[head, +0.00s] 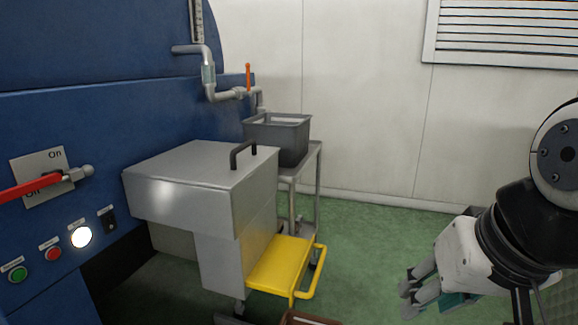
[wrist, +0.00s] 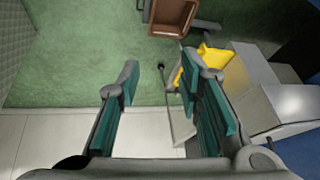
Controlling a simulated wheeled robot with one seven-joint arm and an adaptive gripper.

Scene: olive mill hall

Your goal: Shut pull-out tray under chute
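The yellow pull-out tray (head: 277,264) juts out to the right from the foot of the grey metal chute housing (head: 200,180) in the head view. It has a yellow bar handle (head: 316,277) at its outer end. The tray also shows in the wrist view (wrist: 221,64), partly hidden behind my gripper's right finger. My gripper (head: 408,286) is right of the tray, apart from it, above the green floor in the head view. In the wrist view my gripper (wrist: 165,98) has its teal-padded fingers spread wide with nothing between them.
A brown crate (head: 312,318) stands in front of the tray, cut off by the picture's lower edge; it shows in the wrist view (wrist: 190,22). A grey tub (head: 280,140) sits on a metal trolley (head: 318,185) behind the housing. Green floor (head: 385,235) is clear between tray and gripper.

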